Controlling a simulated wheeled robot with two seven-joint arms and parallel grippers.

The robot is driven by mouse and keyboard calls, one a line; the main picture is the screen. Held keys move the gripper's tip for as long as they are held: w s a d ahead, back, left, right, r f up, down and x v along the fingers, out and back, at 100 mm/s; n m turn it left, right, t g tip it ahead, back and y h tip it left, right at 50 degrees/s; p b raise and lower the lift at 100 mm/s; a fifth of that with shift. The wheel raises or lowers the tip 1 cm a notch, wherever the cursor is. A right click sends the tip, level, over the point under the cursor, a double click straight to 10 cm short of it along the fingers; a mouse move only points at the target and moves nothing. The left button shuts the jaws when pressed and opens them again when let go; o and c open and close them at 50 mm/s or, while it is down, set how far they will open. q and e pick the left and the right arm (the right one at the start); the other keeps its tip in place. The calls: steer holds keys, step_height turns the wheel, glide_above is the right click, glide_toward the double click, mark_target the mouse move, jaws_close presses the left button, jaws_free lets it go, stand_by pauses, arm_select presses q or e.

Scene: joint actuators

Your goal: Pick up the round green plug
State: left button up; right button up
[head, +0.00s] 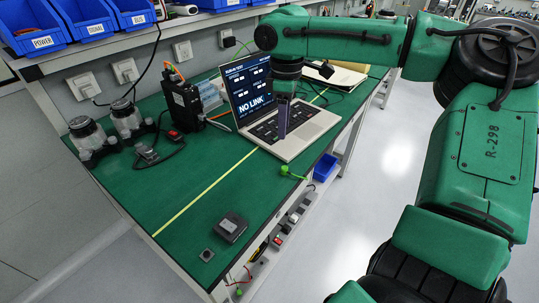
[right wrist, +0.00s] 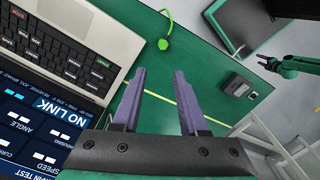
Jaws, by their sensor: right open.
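A round green plug (head: 285,170) with a short green lead lies at the front edge of the green table, just below the laptop in the head view. In the right wrist view the same plug (right wrist: 164,44) lies beyond the fingertips, slightly above the picture's middle. My right gripper (head: 283,133) points down over the laptop's keyboard side in the head view. In the right wrist view its purple fingers (right wrist: 160,72) are apart with nothing between them. A small dark gripper end, apparently my left gripper (right wrist: 269,63), shows at the far right; its jaws are too small to read.
An open laptop (head: 300,140) stands close beside the right gripper. A small dark box (head: 231,227) lies near the table's near end. A black power unit (head: 182,105) and glass-topped actuators (head: 125,118) stand at the back. The table middle along the yellow line is clear.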

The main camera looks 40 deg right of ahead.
steer(key=b, duration=0.1)
glide_above(286, 168)
steer(key=f, duration=0.5)
steer(key=shift+s+d, duration=0.2)
steer(key=f, duration=0.4)
steer(key=shift+w+a+b, duration=0.15)
steer(key=shift+w+b, duration=0.2)
steer(key=shift+w, duration=0.05)
steer(key=f, duration=0.4)
steer(key=shift+s+f+b, duration=0.15)
steer(key=shift+s+b, duration=0.05)
steer(key=shift+b, duration=0.15)
arm_select(q)
steer(key=shift+w+d+f, duration=0.2)
steer(key=shift+w+f, duration=0.2)
steer(key=shift+w, duration=0.1)
steer(key=shift+w+d+f, duration=0.15)
steer(key=shift+w+f, duration=0.25)
steer(key=shift+w, duration=0.05)
arm_select(e)
jaws_close()
